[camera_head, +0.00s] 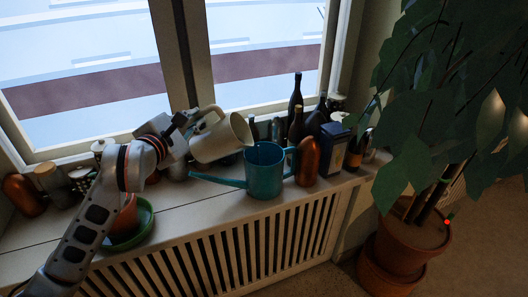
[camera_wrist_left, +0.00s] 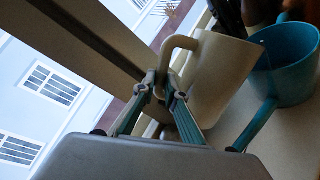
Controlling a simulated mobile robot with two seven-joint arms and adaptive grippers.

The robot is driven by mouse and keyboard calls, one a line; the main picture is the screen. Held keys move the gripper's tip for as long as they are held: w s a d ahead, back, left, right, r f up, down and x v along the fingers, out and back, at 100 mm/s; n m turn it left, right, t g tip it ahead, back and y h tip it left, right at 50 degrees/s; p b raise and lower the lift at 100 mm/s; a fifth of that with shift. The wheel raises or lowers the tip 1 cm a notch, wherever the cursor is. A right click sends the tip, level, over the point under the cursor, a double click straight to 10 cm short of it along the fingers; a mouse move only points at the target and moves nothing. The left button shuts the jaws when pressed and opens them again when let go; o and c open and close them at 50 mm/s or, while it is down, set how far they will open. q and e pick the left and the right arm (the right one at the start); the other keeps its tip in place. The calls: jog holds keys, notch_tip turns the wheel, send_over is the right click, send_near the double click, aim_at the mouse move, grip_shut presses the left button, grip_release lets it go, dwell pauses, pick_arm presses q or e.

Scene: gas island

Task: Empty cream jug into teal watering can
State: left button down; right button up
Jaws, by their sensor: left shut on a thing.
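The cream jug (camera_head: 217,139) is tilted to the right, with its mouth at the upper left rim of the teal watering can (camera_head: 264,176). My left gripper (camera_head: 185,122) is shut on the jug's handle. In the left wrist view the left gripper (camera_wrist_left: 167,88) grips the handle of the cream jug (camera_wrist_left: 222,75), and the teal watering can (camera_wrist_left: 287,66) is just to its right. The can stands upright on the sill with its spout to the left. The insides of both are mostly hidden, and I cannot tell whether anything flows. My right gripper is not in view.
A copper-coloured bottle (camera_head: 307,162), a dark blue box (camera_head: 334,148) and several dark bottles stand close right of and behind the can. A terracotta pot on a green saucer (camera_head: 143,222) is at the left. A large potted plant (camera_head: 412,240) stands at the right. The window is behind.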

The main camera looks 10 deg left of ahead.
pick_arm(q)
jog(key=shift+w+d+r, duration=0.1)
jog(key=shift+w+r, duration=0.05)
jog(key=shift+r, duration=0.15)
dwell(0.4)
jog(key=shift+d+r+p, duration=0.1)
jog(key=shift+r+p, duration=0.05)
jog(key=shift+p, duration=0.15)
jog(key=shift+d+r+m, duration=0.1)
jog(key=shift+r+m, duration=0.05)
jog(key=shift+m, duration=0.15)
jog(key=shift+r+p, duration=0.1)
jog(key=shift+p, duration=0.3)
